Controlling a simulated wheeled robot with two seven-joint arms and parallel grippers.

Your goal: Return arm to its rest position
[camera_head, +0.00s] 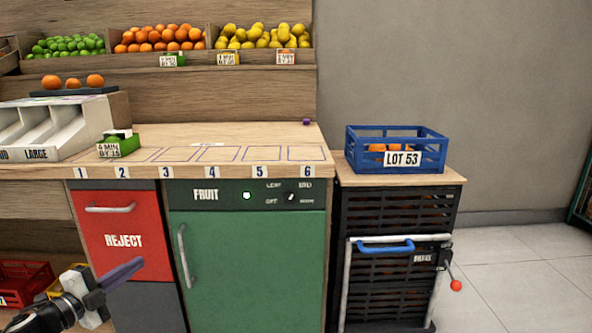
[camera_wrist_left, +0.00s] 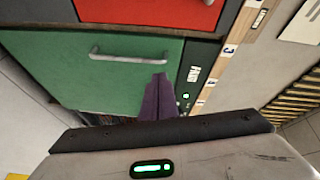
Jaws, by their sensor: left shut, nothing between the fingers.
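My left gripper (camera_head: 122,273) is low at the left in the head view, in front of the red REJECT drawer (camera_head: 123,236). Its purple fingers are together with nothing between them. In the left wrist view its fingers (camera_wrist_left: 158,97) point toward the green FRUIT cabinet door (camera_wrist_left: 100,75), apart from its handle. The green door (camera_head: 245,265) looks closed in the head view, with a lit dot on the panel above it. My right gripper is not in view.
A wooden counter (camera_head: 215,160) with numbered spots holds a green box (camera_head: 118,146) and a white sorting tray (camera_head: 60,125). A blue crate (camera_head: 396,148) marked LOT 53 holds oranges on a black stand at right. Bare floor (camera_head: 520,265) lies at far right.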

